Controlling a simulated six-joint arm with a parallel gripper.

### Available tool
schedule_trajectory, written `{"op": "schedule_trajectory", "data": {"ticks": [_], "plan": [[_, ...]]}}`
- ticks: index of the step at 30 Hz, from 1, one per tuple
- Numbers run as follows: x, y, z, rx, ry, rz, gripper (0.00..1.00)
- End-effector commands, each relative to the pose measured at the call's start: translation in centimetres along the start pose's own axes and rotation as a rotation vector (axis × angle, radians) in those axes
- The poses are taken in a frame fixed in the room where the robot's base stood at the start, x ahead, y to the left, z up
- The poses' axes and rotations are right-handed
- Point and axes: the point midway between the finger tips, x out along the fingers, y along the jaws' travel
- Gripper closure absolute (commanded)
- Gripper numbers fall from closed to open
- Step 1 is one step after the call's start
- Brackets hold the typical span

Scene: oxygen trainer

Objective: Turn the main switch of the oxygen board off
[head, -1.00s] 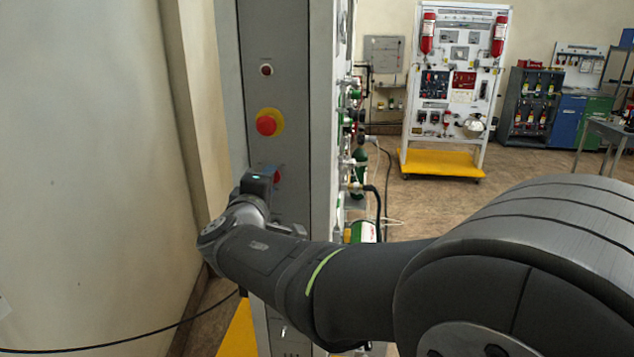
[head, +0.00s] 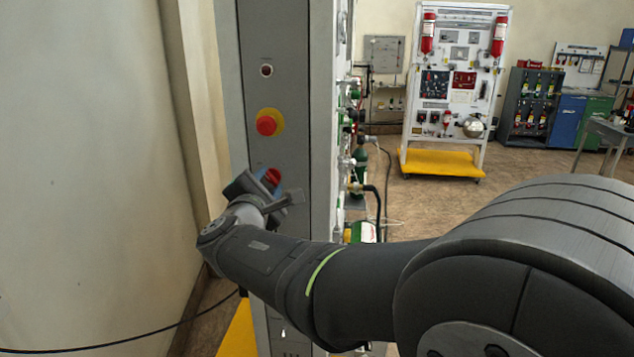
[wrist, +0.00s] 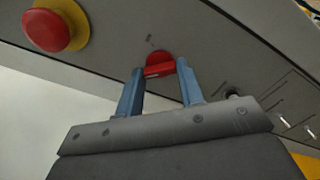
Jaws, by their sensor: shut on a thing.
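The main switch is a red rotary knob (wrist: 160,66) on the grey end panel of the oxygen board (head: 283,100). In the head view the red knob (head: 272,175) shows just above my wrist, partly covered by it. My gripper (wrist: 160,68) has its two blue fingers on either side of the knob's red handle bar, shut on it. In the wrist view the bar lies nearly level across the picture between the fingertips. In the head view my gripper (head: 271,180) is turned at an angle against the panel.
A red emergency button on a yellow plate (head: 267,122) sits above the switch, with a small round indicator (head: 266,70) higher up. Hoses and green fittings (head: 358,170) line the board's right side. A cream wall (head: 90,150) stands close on the left.

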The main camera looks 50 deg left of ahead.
Motion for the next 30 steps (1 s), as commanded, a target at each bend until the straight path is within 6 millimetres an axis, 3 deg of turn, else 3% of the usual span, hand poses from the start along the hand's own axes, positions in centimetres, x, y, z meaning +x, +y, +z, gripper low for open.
{"op": "schedule_trajectory", "data": {"ticks": [23,24,27,30], "plan": [[-0.02,-0.02,-0.05,-0.101,0.001,0.000,0.88],[-0.02,-0.02,-0.05,-0.101,0.001,0.000,0.60],[-0.02,-0.02,-0.04,-0.100,0.001,0.000,0.44],[-0.01,-0.01,-0.04,-0.100,0.001,0.000,0.44]]}}
